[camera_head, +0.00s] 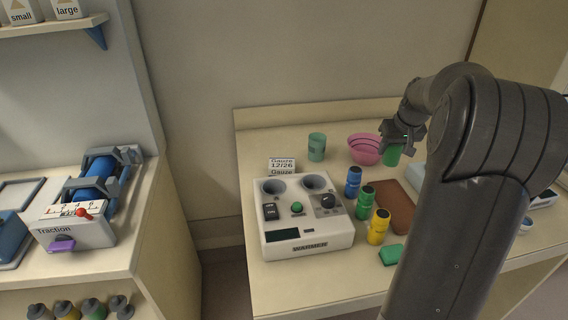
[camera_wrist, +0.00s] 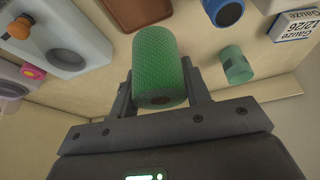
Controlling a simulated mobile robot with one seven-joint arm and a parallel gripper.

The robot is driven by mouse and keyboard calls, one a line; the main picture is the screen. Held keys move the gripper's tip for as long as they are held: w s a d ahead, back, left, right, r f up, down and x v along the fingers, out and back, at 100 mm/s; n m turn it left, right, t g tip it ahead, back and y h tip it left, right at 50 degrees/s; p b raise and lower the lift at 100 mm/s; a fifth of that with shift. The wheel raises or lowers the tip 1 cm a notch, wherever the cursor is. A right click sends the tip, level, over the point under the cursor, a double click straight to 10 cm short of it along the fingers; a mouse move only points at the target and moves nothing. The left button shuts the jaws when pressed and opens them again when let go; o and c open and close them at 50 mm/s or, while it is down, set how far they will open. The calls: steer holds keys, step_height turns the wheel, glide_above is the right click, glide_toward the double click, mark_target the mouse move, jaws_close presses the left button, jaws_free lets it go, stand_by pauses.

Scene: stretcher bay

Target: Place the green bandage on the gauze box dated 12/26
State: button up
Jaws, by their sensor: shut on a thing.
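My gripper (camera_head: 396,142) is shut on the green bandage (camera_head: 392,156), a textured green roll. In the wrist view the bandage (camera_wrist: 161,66) sits between the two fingers (camera_wrist: 160,88), its end with a dark core facing the camera. In the head view it is held up near the pink bowl, at the right of the table. The gauze box dated 12/26 (camera_head: 281,164) is a white box at the back left of the table, its lower part hidden behind the warmer. It also shows at the upper right of the wrist view (camera_wrist: 293,26), apart from the bandage.
The white warmer (camera_head: 335,238) stands in front of the gauze box. A teal cup (camera_head: 317,147) and pink bowl (camera_head: 363,149) stand between box and gripper. Blue (camera_head: 353,181), green (camera_head: 365,202) and yellow (camera_head: 378,227) bottles line the warmer's right side. A green block (camera_head: 391,255) lies in front.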

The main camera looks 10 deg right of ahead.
steer(key=w+a+r+n+y, duration=0.1)
steer(key=w+a+n, duration=0.2)
steer(key=w+a, duration=0.5)
steer(key=w+a+r+n+y, duration=0.1)
steer(key=w+a+n, duration=0.25)
steer(key=a, duration=0.75)
glide_above(281, 161)
steer(key=shift+m, duration=0.25)
steer(key=f, duration=0.6)
steer(key=shift+s+d+f, duration=0.3)
steer(key=shift+s+f, duration=0.05)
steer(key=shift+w+a+f, duration=0.25)
steer(key=shift+a+f, duration=0.05)
steer(key=shift+a, duration=0.1)
steer(key=shift+f, duration=1.95)
steer(key=shift+f, duration=0.15)
steer(key=o, duration=1)
